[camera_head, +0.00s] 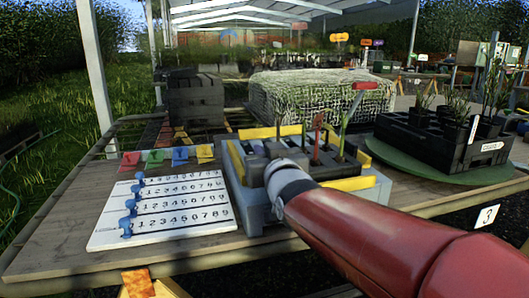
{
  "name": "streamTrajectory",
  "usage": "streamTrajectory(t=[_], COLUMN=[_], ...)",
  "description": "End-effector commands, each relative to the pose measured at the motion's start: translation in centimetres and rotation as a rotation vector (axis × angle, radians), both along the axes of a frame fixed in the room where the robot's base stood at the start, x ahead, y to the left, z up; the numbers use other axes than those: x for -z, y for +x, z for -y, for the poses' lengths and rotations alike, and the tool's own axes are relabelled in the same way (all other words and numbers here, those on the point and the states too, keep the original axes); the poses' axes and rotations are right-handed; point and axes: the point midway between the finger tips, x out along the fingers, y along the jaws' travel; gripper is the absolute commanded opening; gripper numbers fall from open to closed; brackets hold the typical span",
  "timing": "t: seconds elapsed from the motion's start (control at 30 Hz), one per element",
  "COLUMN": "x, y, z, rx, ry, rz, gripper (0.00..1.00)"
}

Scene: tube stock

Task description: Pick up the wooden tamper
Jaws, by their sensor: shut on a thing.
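My red arm reaches in from the lower right, and my grey gripper (268,158) is over the grey tray (245,210) with yellow strips. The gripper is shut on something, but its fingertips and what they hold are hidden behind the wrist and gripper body. I cannot make out the wooden tamper.
A white numbered board (165,218) with blue pegs lies left of the tray. A black crate of potted plants (440,135) sits on a green round mat (400,163) at right. Dark stacked crates (195,100) stand behind left.

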Motion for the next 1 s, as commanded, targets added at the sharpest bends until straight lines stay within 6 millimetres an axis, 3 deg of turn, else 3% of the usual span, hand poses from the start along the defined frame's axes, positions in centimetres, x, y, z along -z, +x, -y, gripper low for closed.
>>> streamTrajectory(t=[0.23, 0.3, 0.43, 0.8, 1.0], x=[0.4, 0.3, 0.3, -0.3, 0.0], y=[0.0, 0.0, 0.0, 0.0, -3.4], z=[0.0, 0.0, 0.0, 0.0, 0.9], rx=[-0.001, 0.000, -0.001, -0.001, -0.001], ry=[0.000, 0.000, 0.000, 0.000, 0.002], rz=[0.003, 0.000, 0.000, 0.000, 0.003], gripper=[0.00, 0.15, 0.31, 0.31, 0.31])
